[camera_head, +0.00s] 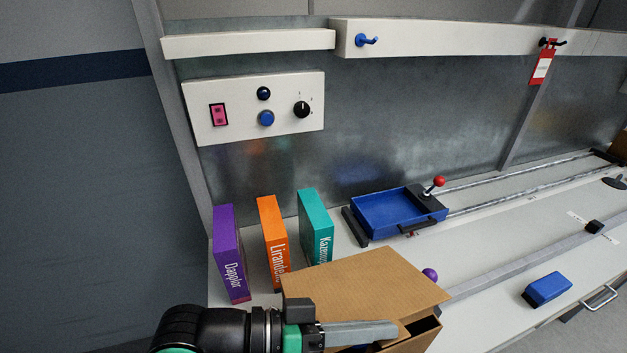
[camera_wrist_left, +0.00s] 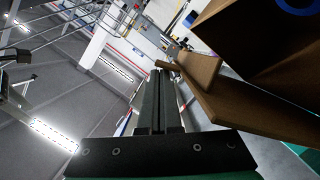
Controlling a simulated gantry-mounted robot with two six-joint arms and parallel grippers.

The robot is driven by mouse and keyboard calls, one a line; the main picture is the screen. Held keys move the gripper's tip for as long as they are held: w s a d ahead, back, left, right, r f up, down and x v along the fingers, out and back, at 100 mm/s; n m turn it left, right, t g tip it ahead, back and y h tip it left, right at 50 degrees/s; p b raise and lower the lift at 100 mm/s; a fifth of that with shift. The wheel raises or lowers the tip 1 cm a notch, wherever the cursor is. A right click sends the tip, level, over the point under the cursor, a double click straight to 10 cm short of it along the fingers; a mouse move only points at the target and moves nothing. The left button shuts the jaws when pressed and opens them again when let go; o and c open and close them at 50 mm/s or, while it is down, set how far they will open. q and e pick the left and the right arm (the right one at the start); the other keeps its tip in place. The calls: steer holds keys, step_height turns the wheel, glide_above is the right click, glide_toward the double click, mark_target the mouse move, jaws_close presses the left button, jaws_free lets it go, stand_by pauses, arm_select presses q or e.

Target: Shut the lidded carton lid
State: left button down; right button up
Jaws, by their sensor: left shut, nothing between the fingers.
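The lidded carton (camera_head: 430,335) is brown cardboard and stands at the bottom centre of the head view, on the white bench. Its lid (camera_head: 365,283) is a wide flap, raised at an angle, with a dark gap under its front right edge. My left gripper (camera_head: 392,330) comes in from the left at the carton's near side, its shut, empty fingers overlapping the lid's front edge in the picture. I cannot tell whether they touch it. In the left wrist view the shut fingers (camera_wrist_left: 160,80) point up beside the brown lid (camera_wrist_left: 240,110). My right gripper is not in view.
Purple (camera_head: 229,255), orange (camera_head: 273,240) and teal (camera_head: 316,228) boxes stand behind the carton. A blue tray (camera_head: 385,213) with a red-knobbed lever (camera_head: 438,182) is farther back. A purple ball (camera_head: 430,274) and a blue block (camera_head: 547,288) lie right of the carton.

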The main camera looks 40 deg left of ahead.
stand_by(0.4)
arm_select(q)
steer(key=r+p, duration=0.2)
steer(key=a+r+p, duration=0.1)
steer(key=r, duration=0.1)
steer(key=shift+w+r, duration=0.1)
steer(key=shift+w, duration=0.25)
steer(key=p+v, duration=0.2)
steer(key=v, duration=0.8)
steer(key=shift+s+d, duration=0.15)
steer(key=shift+d, duration=0.05)
steer(key=shift+r, duration=0.1)
